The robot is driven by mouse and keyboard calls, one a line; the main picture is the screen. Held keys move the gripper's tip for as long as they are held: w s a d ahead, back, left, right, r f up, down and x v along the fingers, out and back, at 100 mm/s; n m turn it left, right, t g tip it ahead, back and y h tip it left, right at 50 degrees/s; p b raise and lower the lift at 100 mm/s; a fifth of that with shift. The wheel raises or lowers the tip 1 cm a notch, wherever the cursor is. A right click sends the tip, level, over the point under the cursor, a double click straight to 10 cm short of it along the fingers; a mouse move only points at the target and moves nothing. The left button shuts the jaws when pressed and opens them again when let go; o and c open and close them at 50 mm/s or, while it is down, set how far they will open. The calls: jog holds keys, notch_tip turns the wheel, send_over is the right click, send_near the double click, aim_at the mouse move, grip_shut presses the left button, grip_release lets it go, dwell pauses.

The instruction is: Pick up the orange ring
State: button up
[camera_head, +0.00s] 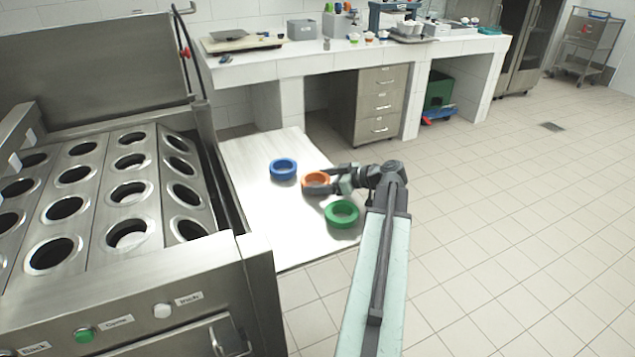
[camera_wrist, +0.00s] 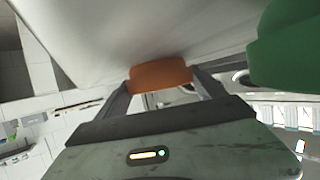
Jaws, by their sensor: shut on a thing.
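The orange ring (camera_head: 315,178) is at the metal side table (camera_head: 262,226), between a blue ring (camera_head: 283,163) and a green ring (camera_head: 342,209). My gripper (camera_head: 318,181) reaches in from the right and is shut on the orange ring. In the wrist view the orange ring (camera_wrist: 160,77) sits between the two fingers of my gripper (camera_wrist: 162,85), and the green ring (camera_wrist: 285,45) is at the upper right. I cannot tell whether the orange ring touches the table or is slightly above it. Part of it is hidden by the fingers.
A steel cup filler machine (camera_head: 110,290) with several round holes stands at the left, against the side table. A white tiled counter (camera_head: 330,60) with drawers (camera_head: 381,103) is behind. The tiled floor at the right is clear.

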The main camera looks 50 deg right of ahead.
notch_tip(320, 180, up, 10)
jog(key=p, duration=1)
